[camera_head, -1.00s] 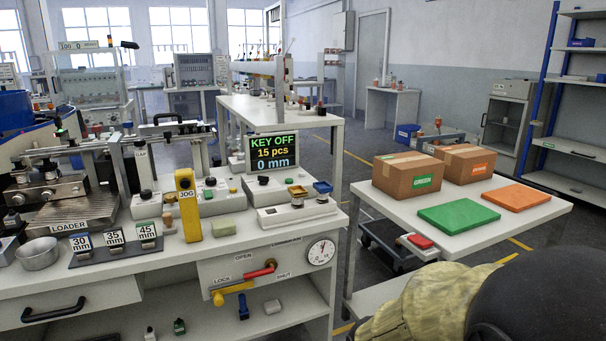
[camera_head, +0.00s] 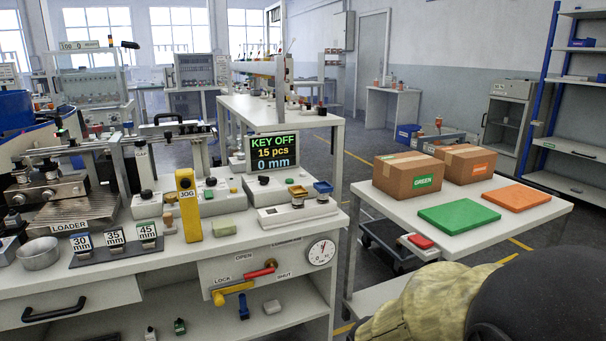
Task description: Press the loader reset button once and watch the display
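The display (camera_head: 272,153) stands at the back right of the workbench and reads "KEY OFF", "15 pcs" and "0 mm". The loader (camera_head: 66,205) is at the left of the bench, with a "LOADER" label on its front. No button marked as loader reset can be read. A control box (camera_head: 205,203) in front of the display carries small green and black buttons, whose labels are too small to read. A red button (camera_head: 420,241) sits on a small box at the side table's near left corner. My gripper is not in view; part of my arm fills the bottom right.
A yellow JOG post (camera_head: 188,207) stands at the bench front. Beside it are 30, 35 and 45 mm blocks (camera_head: 115,241) and a metal bowl (camera_head: 38,254). Red and yellow valve handles (camera_head: 243,281) stick out below. The side table (camera_head: 382,219) holds two cartons and green and orange mats.

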